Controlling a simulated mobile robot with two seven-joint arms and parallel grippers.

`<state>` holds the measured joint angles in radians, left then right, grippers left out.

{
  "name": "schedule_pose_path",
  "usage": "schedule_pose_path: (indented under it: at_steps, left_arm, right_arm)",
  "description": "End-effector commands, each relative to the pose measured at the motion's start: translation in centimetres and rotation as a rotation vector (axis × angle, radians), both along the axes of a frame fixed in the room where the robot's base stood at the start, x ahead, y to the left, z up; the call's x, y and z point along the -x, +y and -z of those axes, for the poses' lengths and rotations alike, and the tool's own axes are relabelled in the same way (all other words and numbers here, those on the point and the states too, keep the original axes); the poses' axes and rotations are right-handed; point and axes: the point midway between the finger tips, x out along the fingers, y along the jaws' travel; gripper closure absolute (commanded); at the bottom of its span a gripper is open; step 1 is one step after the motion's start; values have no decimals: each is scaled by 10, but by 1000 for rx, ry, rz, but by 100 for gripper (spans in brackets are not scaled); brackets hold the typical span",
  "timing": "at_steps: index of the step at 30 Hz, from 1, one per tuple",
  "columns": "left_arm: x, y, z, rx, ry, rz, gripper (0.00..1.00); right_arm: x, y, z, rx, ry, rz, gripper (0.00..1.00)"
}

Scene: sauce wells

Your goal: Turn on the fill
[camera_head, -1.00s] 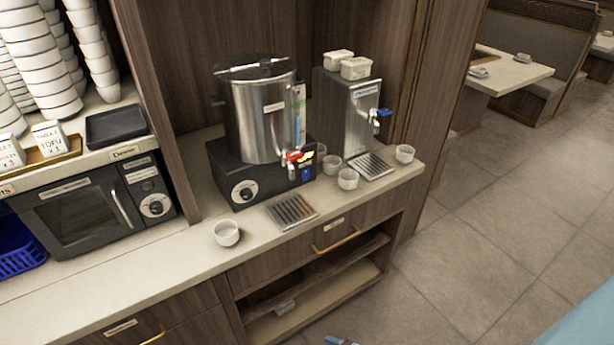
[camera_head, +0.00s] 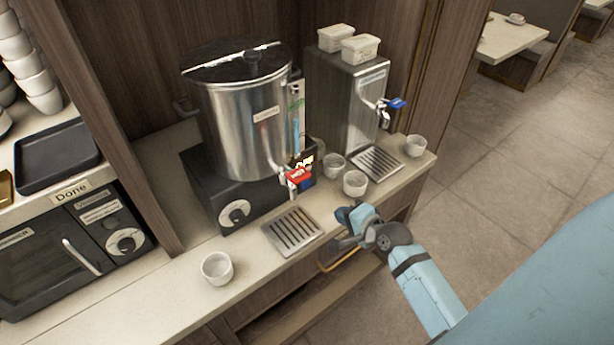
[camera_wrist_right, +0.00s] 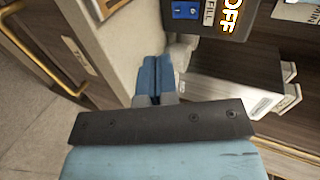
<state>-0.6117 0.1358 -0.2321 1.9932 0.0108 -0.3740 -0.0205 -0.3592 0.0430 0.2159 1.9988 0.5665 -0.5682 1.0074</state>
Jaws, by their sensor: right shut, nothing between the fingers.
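The dark fill control box (camera_wrist_right: 240,22) shows at the top of the right wrist view, with a blue switch (camera_wrist_right: 186,11), the word FILL and large OFF lettering. In the head view the control box (camera_head: 309,172) is on the front of the steel urn's base, partly behind the red-handled tap (camera_head: 298,178). My right gripper (camera_head: 343,213) is at the counter's front edge, right of and below the box, apart from it. Its blue fingers (camera_wrist_right: 155,72) are shut and empty, with the switch beyond and right of their tips. My left gripper is out of view.
The steel urn (camera_head: 245,125) stands behind a drip grate (camera_head: 291,232). Several white cups stand on the counter, one (camera_head: 355,183) close to my right gripper. A second dispenser (camera_head: 340,100) with a blue-handled tap stands right. A lone cup (camera_head: 217,268) sits front left.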

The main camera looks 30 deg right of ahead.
Motion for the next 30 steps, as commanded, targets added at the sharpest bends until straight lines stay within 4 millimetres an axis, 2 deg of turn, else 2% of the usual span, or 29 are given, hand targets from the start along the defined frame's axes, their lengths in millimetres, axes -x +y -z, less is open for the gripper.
schedule_pose_path:
  at_steps: [4, 17, 23, 30]
  left_arm:
    - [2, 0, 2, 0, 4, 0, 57]
    - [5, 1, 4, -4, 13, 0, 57]
    - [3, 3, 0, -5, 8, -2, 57]
    - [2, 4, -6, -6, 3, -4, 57]
  right_arm:
    - [-3, -6, -4, -60, -5, 30, 100]
    - [-8, -6, -3, -63, -6, 31, 100]
    - [-35, -4, 8, -63, -7, 32, 100]
    - [-83, -1, 29, -61, -5, 31, 100]
